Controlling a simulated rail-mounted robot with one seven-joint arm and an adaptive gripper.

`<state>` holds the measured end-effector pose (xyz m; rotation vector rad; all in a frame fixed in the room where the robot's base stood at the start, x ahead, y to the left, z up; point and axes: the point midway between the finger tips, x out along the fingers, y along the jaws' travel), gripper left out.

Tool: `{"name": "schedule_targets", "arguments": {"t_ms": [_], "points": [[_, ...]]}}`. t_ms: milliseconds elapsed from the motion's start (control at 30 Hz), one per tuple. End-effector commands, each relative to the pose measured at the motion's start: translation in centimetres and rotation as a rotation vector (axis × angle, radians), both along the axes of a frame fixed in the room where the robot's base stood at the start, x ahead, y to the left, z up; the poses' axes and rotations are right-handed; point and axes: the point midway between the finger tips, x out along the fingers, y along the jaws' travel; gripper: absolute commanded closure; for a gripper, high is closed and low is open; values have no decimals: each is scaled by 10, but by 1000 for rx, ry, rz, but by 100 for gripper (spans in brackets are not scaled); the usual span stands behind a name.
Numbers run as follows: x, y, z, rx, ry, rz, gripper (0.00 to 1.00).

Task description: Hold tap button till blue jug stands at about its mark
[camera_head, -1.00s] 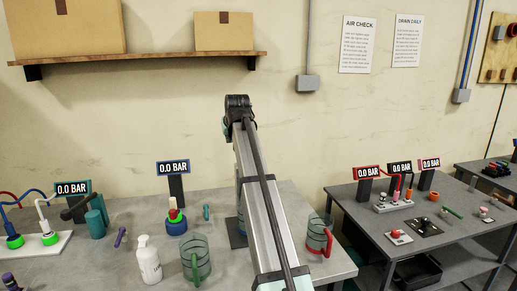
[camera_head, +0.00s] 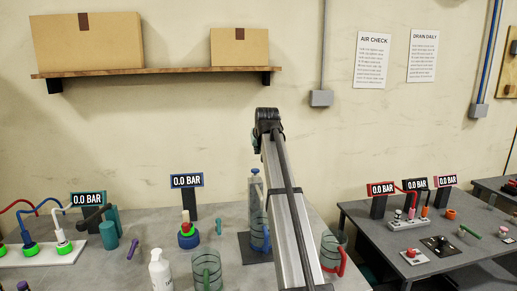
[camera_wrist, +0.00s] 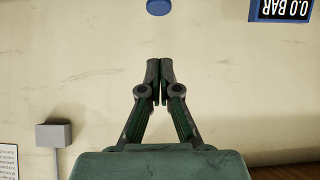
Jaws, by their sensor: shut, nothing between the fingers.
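The blue-handled clear jug (camera_head: 261,232) stands on the dark plate beneath the blue-grey tap column (camera_head: 256,186), partly hidden by my arm. Its mark and water level cannot be made out. The tap's top (camera_head: 255,171) is bluish. In the wrist view a blue round piece (camera_wrist: 158,6), perhaps the tap button, shows at the top edge, cut off. My gripper (camera_wrist: 153,65) is shut and empty, with its tips apart from that blue piece.
A red-handled jug (camera_head: 333,252) stands right of my arm. A green jug (camera_head: 207,270) and a white bottle (camera_head: 160,270) stand at front left. A blue-framed gauge (camera_head: 187,181) reads 0.0 BAR. A shelf (camera_head: 160,73) with boxes hangs above.

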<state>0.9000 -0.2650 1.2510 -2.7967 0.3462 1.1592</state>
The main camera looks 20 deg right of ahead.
Motion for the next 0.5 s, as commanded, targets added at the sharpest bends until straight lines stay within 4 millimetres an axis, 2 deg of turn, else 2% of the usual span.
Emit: {"name": "schedule_targets", "arguments": {"t_ms": [333,500], "points": [[47,-12,-46,0,2,1,100],[43,-10,-70,0,1,1,100]]}}
